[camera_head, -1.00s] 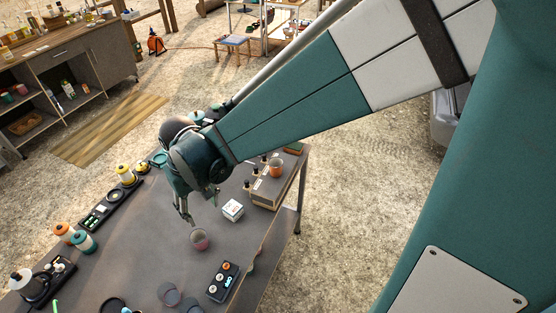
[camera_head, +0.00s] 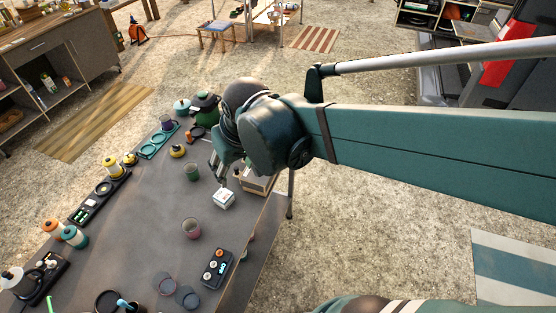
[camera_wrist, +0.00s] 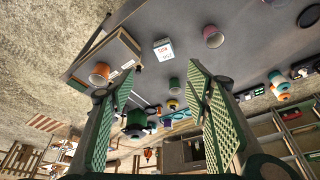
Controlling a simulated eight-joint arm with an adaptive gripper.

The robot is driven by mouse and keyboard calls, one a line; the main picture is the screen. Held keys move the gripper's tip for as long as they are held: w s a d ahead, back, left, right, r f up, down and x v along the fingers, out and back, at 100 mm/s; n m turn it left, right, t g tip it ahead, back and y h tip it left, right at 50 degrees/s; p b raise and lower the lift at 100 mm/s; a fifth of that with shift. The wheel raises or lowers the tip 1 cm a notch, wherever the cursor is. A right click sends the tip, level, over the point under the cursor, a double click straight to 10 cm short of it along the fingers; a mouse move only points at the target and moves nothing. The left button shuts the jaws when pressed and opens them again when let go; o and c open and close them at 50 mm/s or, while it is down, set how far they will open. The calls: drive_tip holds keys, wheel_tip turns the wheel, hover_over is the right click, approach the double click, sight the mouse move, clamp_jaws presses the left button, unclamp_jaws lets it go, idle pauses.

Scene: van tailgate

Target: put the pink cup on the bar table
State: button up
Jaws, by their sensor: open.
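The pink cup (camera_head: 191,228) stands upright on the dark grey table (camera_head: 150,235), behind the black box with round knobs. It also shows in the wrist view (camera_wrist: 212,37), beyond the right finger and not between the fingers. My gripper (camera_head: 217,178) is open and empty, above the table beside the small white box and well apart from the cup. Both green-padded fingers stand wide apart in the wrist view (camera_wrist: 160,75). A counter with shelves (camera_head: 60,50) stands at the upper left; I cannot tell which surface is the bar table.
A small white box (camera_head: 223,199) and a green cup (camera_head: 192,172) stand close to my gripper. The black box with knobs (camera_head: 217,268) lies in front of the pink cup. An orange cup (camera_wrist: 99,73) sits on a box at the table's edge. The middle of the table is mostly clear.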

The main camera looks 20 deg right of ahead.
drive_tip(key=s+d+r+m+t, duration=0.1)
drive_tip(key=s+d+r+t, duration=0.2)
drive_tip(key=s+d, duration=0.4)
drive_tip(key=shift+s+d+r+m+h, duration=0.15)
drive_tip(key=shift+d+r+m+h, duration=0.35)
drive_tip(key=shift+d, duration=1.05)
